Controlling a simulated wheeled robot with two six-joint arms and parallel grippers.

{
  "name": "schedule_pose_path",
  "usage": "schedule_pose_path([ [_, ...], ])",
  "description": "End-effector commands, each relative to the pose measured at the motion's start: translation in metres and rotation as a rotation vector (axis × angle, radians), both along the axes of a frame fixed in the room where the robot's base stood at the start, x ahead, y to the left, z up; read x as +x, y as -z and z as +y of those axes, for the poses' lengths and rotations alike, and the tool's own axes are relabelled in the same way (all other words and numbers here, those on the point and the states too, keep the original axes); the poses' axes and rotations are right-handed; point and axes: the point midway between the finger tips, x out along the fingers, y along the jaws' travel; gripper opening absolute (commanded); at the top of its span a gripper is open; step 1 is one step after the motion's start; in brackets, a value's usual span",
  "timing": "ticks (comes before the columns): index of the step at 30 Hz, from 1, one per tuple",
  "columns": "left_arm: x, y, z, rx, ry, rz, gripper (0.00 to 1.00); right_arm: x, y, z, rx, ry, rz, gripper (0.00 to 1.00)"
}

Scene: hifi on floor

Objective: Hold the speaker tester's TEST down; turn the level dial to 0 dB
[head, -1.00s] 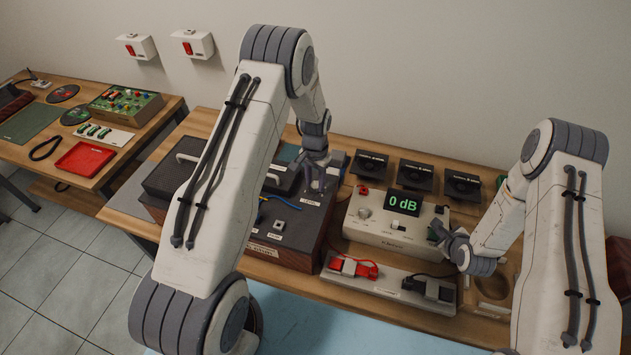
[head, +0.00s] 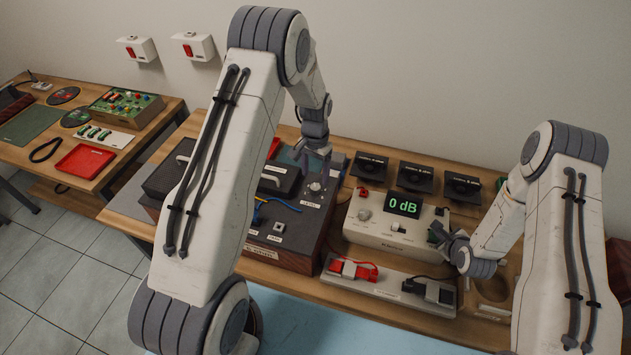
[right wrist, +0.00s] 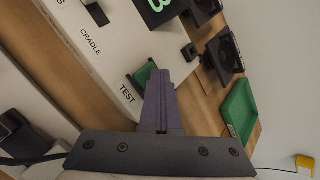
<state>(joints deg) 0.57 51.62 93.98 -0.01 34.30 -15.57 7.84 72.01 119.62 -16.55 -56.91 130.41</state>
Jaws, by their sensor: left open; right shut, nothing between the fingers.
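The speaker tester (head: 385,238) is a pale box whose display (head: 403,204) reads a green "0 dB". In the right wrist view its green TEST button (right wrist: 141,77) shows beside the label TEST. My right gripper (head: 436,230) is shut and empty at the tester's right end; in the right wrist view its fingertips (right wrist: 158,74) overlap the button, partly hiding it. Whether the button is pressed cannot be told. The small level dial (head: 315,187) sits on the dark wood-sided unit (head: 285,230). My left gripper (head: 312,153) is open just above the dial, apart from it.
Red (head: 352,270) and black (head: 429,291) clips lie on a pale strip before the tester. Several black speakers (head: 415,176) stand behind it. A black handled case (head: 280,180) is beside the left gripper. A second bench with a red tray (head: 84,160) is at left.

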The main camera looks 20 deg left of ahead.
Motion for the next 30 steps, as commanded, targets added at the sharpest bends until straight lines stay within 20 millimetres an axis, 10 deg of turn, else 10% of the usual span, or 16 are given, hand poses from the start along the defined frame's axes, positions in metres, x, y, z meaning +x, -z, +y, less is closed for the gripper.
schedule_pose_path([
  [12,0.000,-0.068,0.000,0.000,0.000,0.000,0.69,-0.001,0.001,0.000,0.000,-0.001,0.002,0.00],
  [30,0.000,-0.072,0.000,0.000,0.000,0.001,0.69,-0.001,0.001,0.000,0.000,-0.001,0.002,0.00],
])
